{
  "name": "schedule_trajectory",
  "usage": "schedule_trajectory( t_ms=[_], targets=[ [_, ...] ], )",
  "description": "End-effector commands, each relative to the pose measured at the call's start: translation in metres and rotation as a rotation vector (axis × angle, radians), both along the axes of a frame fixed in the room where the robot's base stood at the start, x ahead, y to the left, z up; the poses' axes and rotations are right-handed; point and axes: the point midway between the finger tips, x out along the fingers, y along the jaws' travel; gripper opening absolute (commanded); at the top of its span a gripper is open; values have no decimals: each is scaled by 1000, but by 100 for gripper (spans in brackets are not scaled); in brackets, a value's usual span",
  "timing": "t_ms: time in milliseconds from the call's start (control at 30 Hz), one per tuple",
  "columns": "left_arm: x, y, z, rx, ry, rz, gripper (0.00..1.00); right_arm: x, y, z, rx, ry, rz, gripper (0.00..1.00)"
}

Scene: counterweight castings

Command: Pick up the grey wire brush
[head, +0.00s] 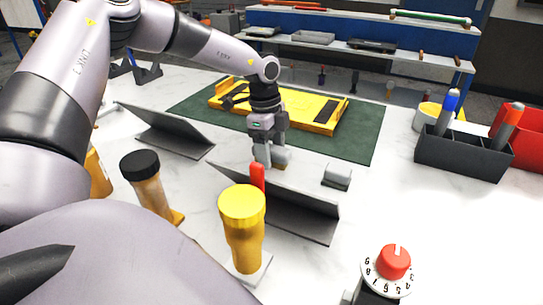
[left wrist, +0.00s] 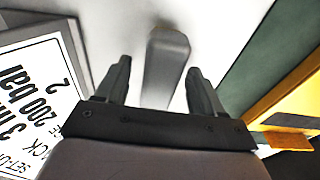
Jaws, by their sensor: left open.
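My left gripper (head: 268,158) points down over the white table, between the green mat and a leaning grey plate. A grey elongated piece, which looks like the wire brush (left wrist: 166,68), lies between and ahead of the open fingers in the left wrist view. My left gripper (left wrist: 160,85) is open there, with a finger on each side of the piece. I cannot tell whether either finger touches it. In the head view a grey and tan part of the brush (head: 281,157) shows beside the fingertips; the rest is hidden. My right gripper is not in view.
The leaning plate (head: 300,210) stands close in front; its printed sign (left wrist: 38,100) shows in the wrist view. A yellow fixture (head: 318,120) lies on the green mat (head: 365,145). A small grey block (head: 337,176), yellow-capped jar (head: 243,225) and dark caddy (head: 460,155) stand around.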

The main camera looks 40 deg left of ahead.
Motion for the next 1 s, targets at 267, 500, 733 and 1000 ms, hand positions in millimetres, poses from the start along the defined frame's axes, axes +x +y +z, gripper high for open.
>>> schedule_trajectory(
  t_ms=[267, 500, 733, 1000],
  targets=[
    [0, 0, -2, 0, 1, 0, 68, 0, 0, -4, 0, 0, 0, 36],
    [0, 0, -2, 0, 0, 0, 68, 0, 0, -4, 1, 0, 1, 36],
    [0, 0, -1, 0, 0, 0, 10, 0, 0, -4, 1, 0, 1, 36],
    [0, 0, -1, 0, 0, 0, 10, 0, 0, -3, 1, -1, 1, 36]
  ],
)
